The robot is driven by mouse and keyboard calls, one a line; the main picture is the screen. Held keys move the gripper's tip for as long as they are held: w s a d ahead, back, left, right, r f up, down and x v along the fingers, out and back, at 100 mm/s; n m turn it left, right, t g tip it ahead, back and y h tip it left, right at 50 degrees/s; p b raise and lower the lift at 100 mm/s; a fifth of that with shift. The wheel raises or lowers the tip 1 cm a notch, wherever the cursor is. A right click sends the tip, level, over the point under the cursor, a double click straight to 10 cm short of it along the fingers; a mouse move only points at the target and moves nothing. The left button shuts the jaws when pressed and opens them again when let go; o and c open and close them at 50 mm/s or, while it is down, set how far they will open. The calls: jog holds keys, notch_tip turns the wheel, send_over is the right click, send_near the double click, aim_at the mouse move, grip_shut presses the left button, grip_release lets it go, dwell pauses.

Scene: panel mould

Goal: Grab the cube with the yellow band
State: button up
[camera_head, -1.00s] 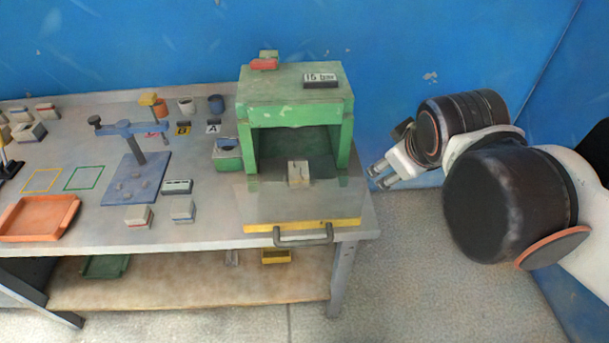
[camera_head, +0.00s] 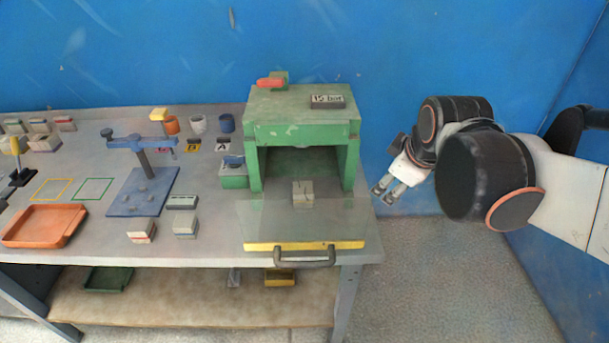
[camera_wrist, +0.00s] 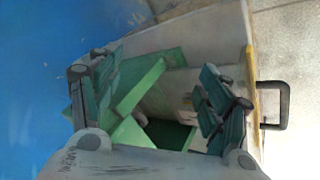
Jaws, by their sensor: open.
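My gripper (camera_head: 383,196) is open and empty, in the air beside the right end of the bench. In the wrist view my gripper (camera_wrist: 152,75) shows its two fingers spread apart. Several small pale banded cubes stand on the bench. One with a reddish band (camera_head: 141,231) and one with a greyish side (camera_head: 185,225) stand at the front. Another pale cube (camera_head: 302,193) sits on the plate in front of the green press opening. More banded cubes (camera_head: 40,126) stand at the far left. I cannot make out a yellow band on any cube.
The green press (camera_head: 302,118) stands between my gripper and the rest of the bench. Its plate has a yellow front edge and a handle (camera_head: 305,258). A blue stand (camera_head: 140,190), cups (camera_head: 198,124) and an orange tray (camera_head: 44,226) stand further left.

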jog(key=w+a+f+n+g+y, duration=0.1)
jog(key=w+f+n+y, duration=0.1)
jog(key=w+f+y, duration=0.15)
jog(key=n+g+y+p, duration=0.3)
jog(key=y+p, duration=0.2)
jog(key=y, duration=0.4)
send_near(307, 188)
jog(key=b+x, duration=0.2)
jog(key=x, duration=0.3)
jog(key=shift+a+f, duration=0.2)
jog(key=shift+f, duration=0.1)
jog(key=shift+b+x, duration=1.4)
jog(key=shift+x, duration=1.45)
jog(key=shift+w+r, duration=0.15)
jog(key=shift+c, duration=0.2)
jog(key=c, duration=1.3)
